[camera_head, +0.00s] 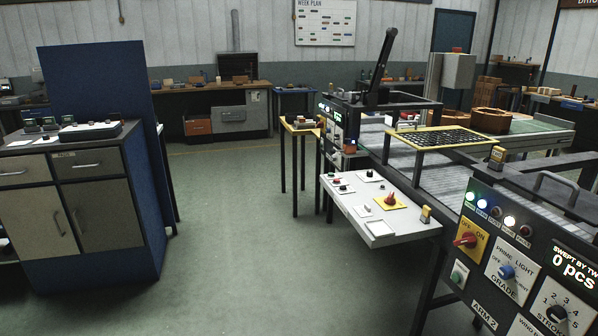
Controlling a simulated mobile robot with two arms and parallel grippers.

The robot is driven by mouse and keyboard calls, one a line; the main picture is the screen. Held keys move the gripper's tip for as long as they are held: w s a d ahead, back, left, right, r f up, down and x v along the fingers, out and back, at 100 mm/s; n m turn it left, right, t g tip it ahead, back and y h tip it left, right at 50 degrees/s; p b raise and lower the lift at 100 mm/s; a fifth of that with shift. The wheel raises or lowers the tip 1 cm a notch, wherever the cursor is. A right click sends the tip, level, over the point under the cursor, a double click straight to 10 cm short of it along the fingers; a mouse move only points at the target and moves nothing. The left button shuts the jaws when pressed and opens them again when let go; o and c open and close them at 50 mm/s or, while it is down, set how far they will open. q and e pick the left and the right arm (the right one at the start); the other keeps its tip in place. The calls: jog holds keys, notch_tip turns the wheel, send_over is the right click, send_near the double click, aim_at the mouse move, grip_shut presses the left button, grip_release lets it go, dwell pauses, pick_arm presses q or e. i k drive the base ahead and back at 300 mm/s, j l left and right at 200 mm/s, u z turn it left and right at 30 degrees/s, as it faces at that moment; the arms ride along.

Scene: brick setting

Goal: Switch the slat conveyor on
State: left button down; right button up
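A conveyor with a grey slatted bed (445,185) stands at the right. A dark control panel (490,264) faces me at its near end, at the lower right. The panel carries a red rotary switch (466,240) on a yellow plate marked OFF, a blue knob (506,272), a black stroke dial (556,313) and a green button (456,277). A white side shelf (370,222) holds another red knob (390,199) on a yellow plate. Neither gripper is in view.
A blue and grey cabinet (108,210) stands at the left. A small yellow-topped table (300,126) stands behind the shelf. The green floor (270,240) between cabinet and conveyor is clear. A workbench (200,88) runs along the back wall.

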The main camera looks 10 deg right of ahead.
aim_at(390, 201)
jog(key=i+z, duration=0.2)
jog(key=i, duration=0.3)
jog(key=i+z, duration=0.2)
jog(key=i, duration=0.35)
jog(key=i+j+z, duration=0.2)
jog(key=i, duration=0.3)
jog(key=i+j+z, duration=0.2)
jog(key=i, duration=0.3)
jog(key=i+z, duration=0.5)
jog(key=i+j+z, duration=0.3)
jog(key=i+z, duration=0.2)
jog(key=i, duration=0.05)
